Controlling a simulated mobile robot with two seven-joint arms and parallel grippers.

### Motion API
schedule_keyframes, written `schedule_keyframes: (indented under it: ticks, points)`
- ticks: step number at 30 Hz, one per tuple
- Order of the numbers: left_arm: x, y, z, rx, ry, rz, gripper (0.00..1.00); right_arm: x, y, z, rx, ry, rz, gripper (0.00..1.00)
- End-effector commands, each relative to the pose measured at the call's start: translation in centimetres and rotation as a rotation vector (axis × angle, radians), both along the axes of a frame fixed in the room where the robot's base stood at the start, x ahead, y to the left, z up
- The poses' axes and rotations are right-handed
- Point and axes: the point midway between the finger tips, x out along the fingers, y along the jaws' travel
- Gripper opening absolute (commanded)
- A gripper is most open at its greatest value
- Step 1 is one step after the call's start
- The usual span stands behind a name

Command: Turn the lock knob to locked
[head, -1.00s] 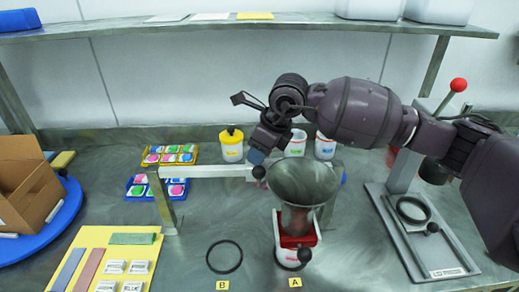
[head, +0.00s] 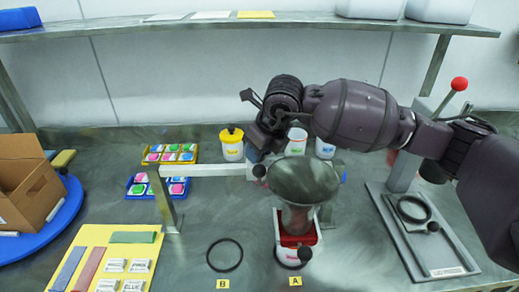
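A dark funnel-shaped hopper (head: 303,182) stands over station A, with a red part (head: 297,238) and a white container (head: 289,256) below it. A black ball knob (head: 260,170) sits by the white crossbar (head: 208,170), just left of the hopper. Another black knob (head: 305,254) is low at the front of station A. I cannot tell which is the lock knob. My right gripper (head: 256,153) points down just above the crossbar knob; its fingers are partly hidden, and contact is unclear. My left gripper is out of view.
A black ring (head: 224,255) lies at station B. A grey press stand (head: 425,235) with a red-knobbed lever (head: 459,84) is at right. A cardboard box (head: 25,185) sits at left.

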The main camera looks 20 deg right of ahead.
Motion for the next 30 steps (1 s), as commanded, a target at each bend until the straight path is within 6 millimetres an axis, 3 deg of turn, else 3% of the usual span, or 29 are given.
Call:
schedule_keyframes:
  ticks: [5,6,10,20,30]
  points:
    - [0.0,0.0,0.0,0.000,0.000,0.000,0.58,0.0,0.0,0.0,0.000,0.000,-0.001,0.12]
    - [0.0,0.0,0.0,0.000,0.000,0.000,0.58,0.0,0.0,0.0,0.000,0.000,-0.001,0.41]
    - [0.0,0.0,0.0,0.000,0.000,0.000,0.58,0.0,0.0,0.0,0.000,0.000,0.000,0.60]
    - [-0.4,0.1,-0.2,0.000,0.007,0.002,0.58,-0.1,-0.1,0.3,0.000,-0.001,0.001,0.60]
    - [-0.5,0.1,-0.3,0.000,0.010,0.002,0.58,-1.7,-0.9,4.9,0.000,-0.004,0.001,0.60]
